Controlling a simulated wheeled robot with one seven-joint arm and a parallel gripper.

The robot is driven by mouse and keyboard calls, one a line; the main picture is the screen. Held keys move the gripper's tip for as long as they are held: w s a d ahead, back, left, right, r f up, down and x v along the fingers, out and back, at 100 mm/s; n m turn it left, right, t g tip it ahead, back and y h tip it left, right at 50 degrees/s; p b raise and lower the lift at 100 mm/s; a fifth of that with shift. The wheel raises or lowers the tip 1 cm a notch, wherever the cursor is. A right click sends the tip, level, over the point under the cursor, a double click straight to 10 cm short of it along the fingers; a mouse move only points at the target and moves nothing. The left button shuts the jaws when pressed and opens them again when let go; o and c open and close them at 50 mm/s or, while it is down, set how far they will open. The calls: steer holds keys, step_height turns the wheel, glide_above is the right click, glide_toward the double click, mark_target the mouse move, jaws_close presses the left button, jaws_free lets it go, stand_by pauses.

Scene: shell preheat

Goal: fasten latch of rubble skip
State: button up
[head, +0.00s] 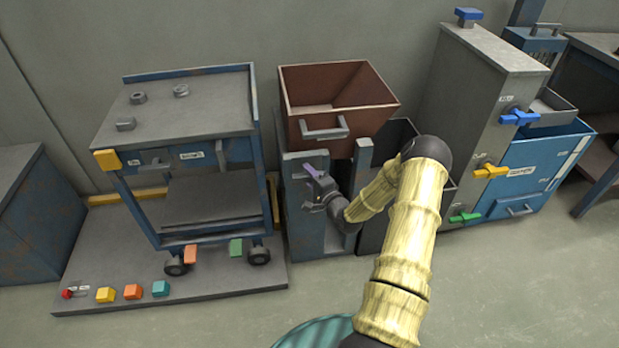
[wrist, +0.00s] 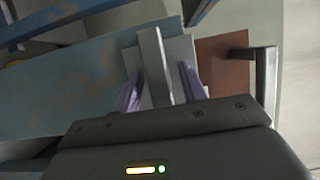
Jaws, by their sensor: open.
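The rubble skip (head: 335,92) is a red-brown open bin with a grey handle bar on its front, held on a blue-grey stand (head: 296,225). A strip of the skip (wrist: 224,58) and what looks like its handle (wrist: 266,80) show in the wrist view. My gripper (head: 312,190) is at the stand's front left, below the skip. In the wrist view my gripper (wrist: 161,88) is open, with one purple finger on each side of a grey bar, apparently the latch (wrist: 155,66). The bar stands before a pale plate. I cannot tell whether the fingers touch it. The gripper hides the latch in the head view.
A blue wheeled cart (head: 180,110) stands on a grey platform (head: 200,290) to the left. A dark bin (head: 392,140) is behind my arm. A grey cabinet (head: 480,90) with coloured levers stands to the right. The floor in front is mostly clear.

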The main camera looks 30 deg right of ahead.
jaws_close()
steer(key=shift+n+g+p, duration=0.3)
steer(key=shift+n+p, duration=0.05)
steer(key=shift+n, duration=0.05)
steer(key=n+g+p, duration=0.1)
steer(key=n+p, duration=0.1)
steer(key=n, duration=0.1)
steer(key=shift+r, duration=0.1)
steer(key=n+g+h+p, duration=0.1)
steer(key=n+p, duration=0.1)
steer(key=n, duration=0.1)
steer(key=shift+h, duration=0.3)
steer(key=n, duration=0.1)
steer(key=n+g+h, duration=0.1)
steer(key=n, duration=0.1)
steer(key=shift+n+g+h+p, duration=0.3)
steer(key=shift+p, duration=0.05)
steer(key=n+g+h, duration=0.1)
steer(key=n+h, duration=0.1)
steer(key=n, duration=0.1)
steer(key=shift+f, duration=0.2)
steer(key=shift+s+h, duration=0.1)
steer(key=shift+h, duration=0.2)
